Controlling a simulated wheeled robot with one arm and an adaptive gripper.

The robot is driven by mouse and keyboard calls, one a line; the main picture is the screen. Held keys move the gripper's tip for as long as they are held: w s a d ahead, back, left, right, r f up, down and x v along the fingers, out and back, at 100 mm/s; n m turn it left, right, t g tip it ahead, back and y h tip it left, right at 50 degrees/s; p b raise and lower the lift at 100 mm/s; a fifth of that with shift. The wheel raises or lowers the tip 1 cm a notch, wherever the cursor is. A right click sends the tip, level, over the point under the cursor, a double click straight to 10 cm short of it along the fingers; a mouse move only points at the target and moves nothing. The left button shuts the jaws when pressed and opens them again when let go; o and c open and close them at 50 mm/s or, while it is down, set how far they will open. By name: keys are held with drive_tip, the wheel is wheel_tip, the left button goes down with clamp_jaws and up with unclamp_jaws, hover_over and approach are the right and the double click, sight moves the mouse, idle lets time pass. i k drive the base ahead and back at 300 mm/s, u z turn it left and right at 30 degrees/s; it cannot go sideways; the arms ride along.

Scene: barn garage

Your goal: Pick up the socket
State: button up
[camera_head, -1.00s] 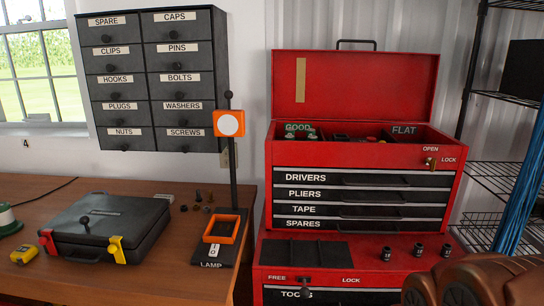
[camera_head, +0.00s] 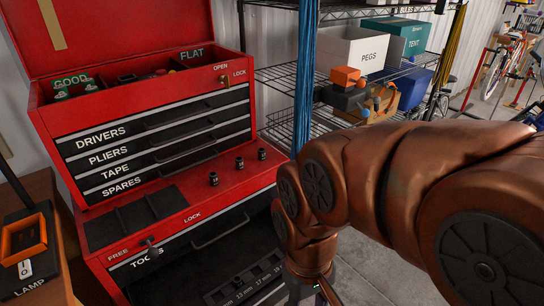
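Three small dark sockets stand upright in a row on the red ledge of the tool chest: a left one (camera_head: 213,179), a middle one (camera_head: 239,163) and a right one (camera_head: 262,154). Their size marks are too small to read. My copper arm reaches in from the right and bends down. Only the top of my gripper (camera_head: 322,292) shows at the bottom edge, right of the chest and apart from the sockets. Its fingertips are out of frame, so its opening is hidden.
The red chest (camera_head: 40,120) has an open lid and labelled drawers. An empty divided tray (camera_head: 135,215) lies left of the sockets. Below is a dark rack with size labels (camera_head: 240,288). Wire shelves (camera_head: 283,75) with a PEGS bin (camera_head: 355,50) stand behind my arm.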

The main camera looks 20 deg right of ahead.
sight(239, 162)
drive_tip(key=z, duration=0.15)
drive_tip(key=i, duration=0.35)
drive_tip(key=u, duration=1.25)
